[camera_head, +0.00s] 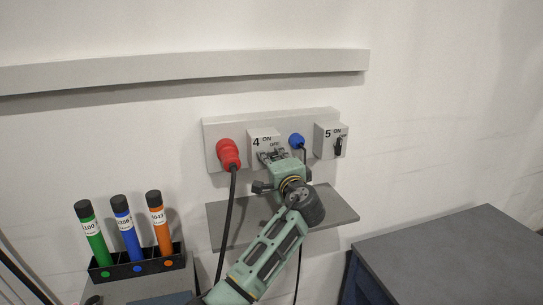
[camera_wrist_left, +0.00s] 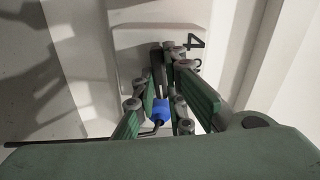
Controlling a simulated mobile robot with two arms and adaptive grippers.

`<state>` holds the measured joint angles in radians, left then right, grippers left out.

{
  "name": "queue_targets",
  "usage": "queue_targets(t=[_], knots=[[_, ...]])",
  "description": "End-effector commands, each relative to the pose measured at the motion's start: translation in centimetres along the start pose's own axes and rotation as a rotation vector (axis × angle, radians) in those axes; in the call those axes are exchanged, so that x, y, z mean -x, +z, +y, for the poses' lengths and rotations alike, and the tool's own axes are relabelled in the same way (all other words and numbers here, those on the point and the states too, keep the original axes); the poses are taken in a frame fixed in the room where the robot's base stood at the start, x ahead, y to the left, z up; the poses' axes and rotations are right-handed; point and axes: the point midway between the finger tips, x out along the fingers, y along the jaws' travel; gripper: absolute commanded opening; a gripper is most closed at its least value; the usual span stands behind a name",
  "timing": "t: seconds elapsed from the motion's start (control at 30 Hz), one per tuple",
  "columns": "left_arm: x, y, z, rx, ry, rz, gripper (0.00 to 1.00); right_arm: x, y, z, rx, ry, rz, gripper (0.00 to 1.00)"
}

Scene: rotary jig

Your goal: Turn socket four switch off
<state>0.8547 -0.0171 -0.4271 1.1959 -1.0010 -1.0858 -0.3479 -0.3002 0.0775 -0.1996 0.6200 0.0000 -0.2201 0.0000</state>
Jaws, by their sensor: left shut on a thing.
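The socket four switch box (camera_head: 262,134) is a light grey block marked 4, ON and OFF on the wall panel. It also shows in the left wrist view (camera_wrist_left: 140,42). My left gripper (camera_head: 272,157) is at the front of this box, its fingers closed around the dark switch handle (camera_wrist_left: 157,62). The gripper hides most of the handle in the head view, so its exact angle is hard to tell. My right gripper is not in view.
A red plug (camera_head: 228,153) with a black cable sits left of box four. A blue plug (camera_head: 297,140) sits right, close to my gripper. Switch box five (camera_head: 327,140) is further right. A grey shelf (camera_head: 338,207) lies below. A rack (camera_head: 140,265) holds coloured tubes.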

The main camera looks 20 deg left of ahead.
Motion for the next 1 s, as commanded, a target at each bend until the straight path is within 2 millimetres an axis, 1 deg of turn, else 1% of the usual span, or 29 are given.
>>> queue_targets(t=[0.1,0.33,0.83,0.87,1.0], knots=[[0.06,-0.07,0.13,-0.059,0.003,0.002,0.0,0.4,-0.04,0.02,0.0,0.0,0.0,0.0],[0.06,-0.05,0.27,-0.125,0.003,0.002,0.0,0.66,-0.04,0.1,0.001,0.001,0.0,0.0],[0.06,-0.04,0.41,-0.144,0.004,0.002,0.0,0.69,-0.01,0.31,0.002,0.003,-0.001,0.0],[0.06,-0.04,0.41,-0.144,0.004,0.002,0.11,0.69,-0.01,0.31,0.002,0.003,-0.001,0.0],[0.06,-0.03,0.38,-0.143,0.004,0.001,0.24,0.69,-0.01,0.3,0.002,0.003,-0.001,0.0]])
